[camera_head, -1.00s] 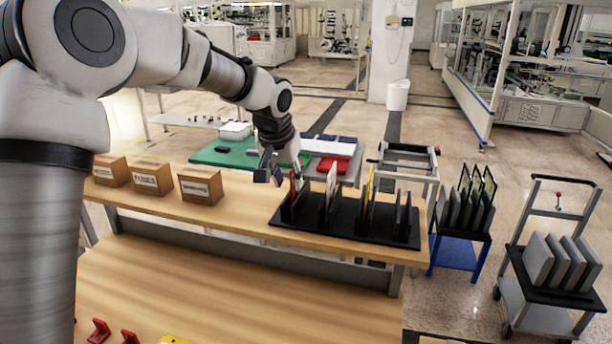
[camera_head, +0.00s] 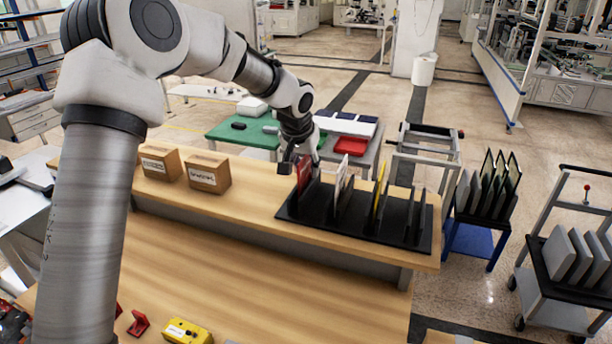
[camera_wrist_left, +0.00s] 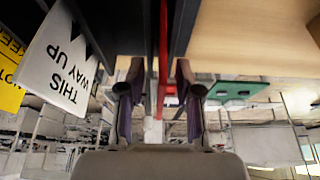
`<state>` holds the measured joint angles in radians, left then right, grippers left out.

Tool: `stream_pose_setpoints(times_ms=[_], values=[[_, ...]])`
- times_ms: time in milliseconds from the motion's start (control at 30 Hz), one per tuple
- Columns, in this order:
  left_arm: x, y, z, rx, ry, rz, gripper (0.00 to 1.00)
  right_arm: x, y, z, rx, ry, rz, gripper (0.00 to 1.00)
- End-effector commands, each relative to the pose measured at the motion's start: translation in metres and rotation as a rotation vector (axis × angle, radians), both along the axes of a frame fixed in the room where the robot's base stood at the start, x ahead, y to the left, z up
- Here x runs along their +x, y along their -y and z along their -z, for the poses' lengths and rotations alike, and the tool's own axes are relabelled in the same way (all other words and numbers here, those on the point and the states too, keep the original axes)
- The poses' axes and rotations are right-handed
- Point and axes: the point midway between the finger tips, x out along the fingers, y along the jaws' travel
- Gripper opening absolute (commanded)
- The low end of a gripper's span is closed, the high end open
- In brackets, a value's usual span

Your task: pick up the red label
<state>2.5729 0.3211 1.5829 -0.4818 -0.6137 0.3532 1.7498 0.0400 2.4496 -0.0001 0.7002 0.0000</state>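The red label (camera_head: 304,172) stands upright at the left end of the black slotted rack (camera_head: 287,213). In the left wrist view the red label (camera_wrist_left: 163,55) shows nearly edge-on as a thin red strip. My left gripper (camera_head: 298,162) is at the upper part of the label. In the wrist view its two fingers (camera_wrist_left: 158,85) are spread, one on each side of the label, with gaps between. The fingers partly hide the label in the head view. My right gripper is not in view.
A white "THIS WAY UP" label (camera_wrist_left: 62,62) and a yellow label (camera_head: 379,187) stand farther right in the rack. Cardboard boxes (camera_head: 208,173) sit left on the wooden shelf. A yellow item (camera_head: 187,331) lies on the lower table.

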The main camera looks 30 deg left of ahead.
Motion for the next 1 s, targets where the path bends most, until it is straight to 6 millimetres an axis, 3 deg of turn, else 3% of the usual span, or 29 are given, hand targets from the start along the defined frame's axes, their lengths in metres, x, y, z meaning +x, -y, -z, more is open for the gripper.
stream_pose_setpoints(times_ms=[33,100,567,1000], values=[[0.000,0.000,0.000,0.000,0.000,0.000,0.20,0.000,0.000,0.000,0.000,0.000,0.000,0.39],[0.000,0.000,0.000,0.000,0.000,0.000,0.00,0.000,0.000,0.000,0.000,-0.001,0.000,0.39],[0.000,0.000,-0.005,0.001,0.000,0.001,0.00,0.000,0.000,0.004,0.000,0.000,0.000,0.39],[0.000,0.000,-0.094,0.002,0.002,0.001,0.00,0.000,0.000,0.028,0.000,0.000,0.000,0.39]])
